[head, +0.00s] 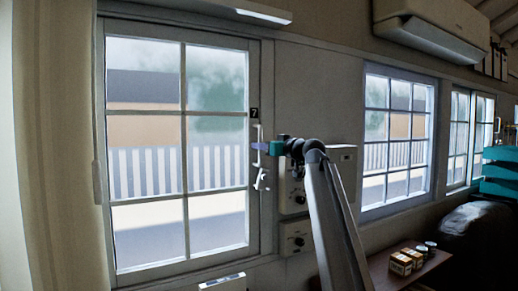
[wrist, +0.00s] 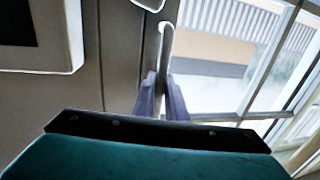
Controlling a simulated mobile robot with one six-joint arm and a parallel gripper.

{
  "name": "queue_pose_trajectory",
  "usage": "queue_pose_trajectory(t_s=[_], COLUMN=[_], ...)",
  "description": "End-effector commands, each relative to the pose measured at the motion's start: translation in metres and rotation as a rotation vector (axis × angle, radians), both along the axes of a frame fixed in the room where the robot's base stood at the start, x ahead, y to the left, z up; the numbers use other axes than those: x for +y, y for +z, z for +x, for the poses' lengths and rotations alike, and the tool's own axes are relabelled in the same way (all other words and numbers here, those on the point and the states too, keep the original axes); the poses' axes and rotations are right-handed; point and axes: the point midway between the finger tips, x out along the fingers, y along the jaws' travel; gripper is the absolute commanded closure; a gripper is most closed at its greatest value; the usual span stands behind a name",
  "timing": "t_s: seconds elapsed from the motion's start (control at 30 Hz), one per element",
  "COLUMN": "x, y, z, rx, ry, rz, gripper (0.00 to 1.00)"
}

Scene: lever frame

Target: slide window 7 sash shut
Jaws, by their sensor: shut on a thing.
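Window 7 (head: 182,115), with a white multi-pane sash, fills the left of the head view. A small black label (head: 254,112) with a 7 sits at its right edge. A slim white handle (wrist: 166,42) runs along the sash edge. My gripper (head: 259,147) is at the right side of the window, reaching in from the right. In the wrist view its two grey-purple fingers (wrist: 161,100) are closed around the handle, hiding part of it. I cannot tell how far the sash stands open.
Grey control boxes (head: 293,238) hang on the wall right of the window, close behind my arm. A second window (head: 397,138) is further right. Small boxes (head: 401,264) stand on a low brown table (head: 385,275). An air conditioner (head: 430,35) hangs high up.

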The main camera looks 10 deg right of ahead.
Motion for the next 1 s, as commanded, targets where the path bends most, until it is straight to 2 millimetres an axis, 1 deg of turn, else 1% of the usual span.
queue_pose_trajectory(t_s=[0.03,0.07,0.1,0.17,0.47,0.67,0.77,1.0], x=[-0.005,-0.005,-0.005,-0.005,-0.003,-0.007,-0.011,-0.028], y=[0.001,0.001,0.001,0.001,0.001,-0.001,-0.001,-0.003], z=[0.001,0.001,0.001,0.001,0.0,-0.007,-0.015,-0.046], rx=[-0.003,-0.003,-0.003,-0.003,-0.002,-0.002,-0.003,-0.003], ry=[-0.009,-0.01,-0.01,-0.009,-0.006,-0.006,-0.007,-0.008], rz=[-0.001,-0.001,-0.001,-0.001,-0.001,-0.001,-0.001,-0.002], gripper=[1.0,0.85,0.78,0.7,0.7,0.7,0.7,0.7])
